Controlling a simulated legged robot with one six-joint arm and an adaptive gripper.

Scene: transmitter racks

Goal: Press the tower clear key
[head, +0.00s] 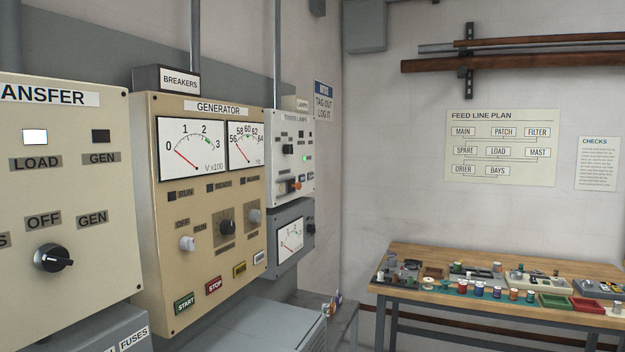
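A light grey panel (276,160) hangs on the left wall beyond the generator panel, seen at a steep angle. Its heading is small and seems to read "TOWER LAMPS". It carries a black switch (288,150), a lit green lamp (306,158) and an orange-red control (295,186) low down. Small dark and pale parts sit around that control, too small to read. I cannot tell which of them is the clear key. My gripper is not in view.
The tan generator panel (210,258) and the transfer panel (95,200) stand nearer on the left. A grey meter box (276,232) hangs below the lamp panel. A grey cabinet (265,325) stands beneath. A workbench (440,258) with parts stands at right.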

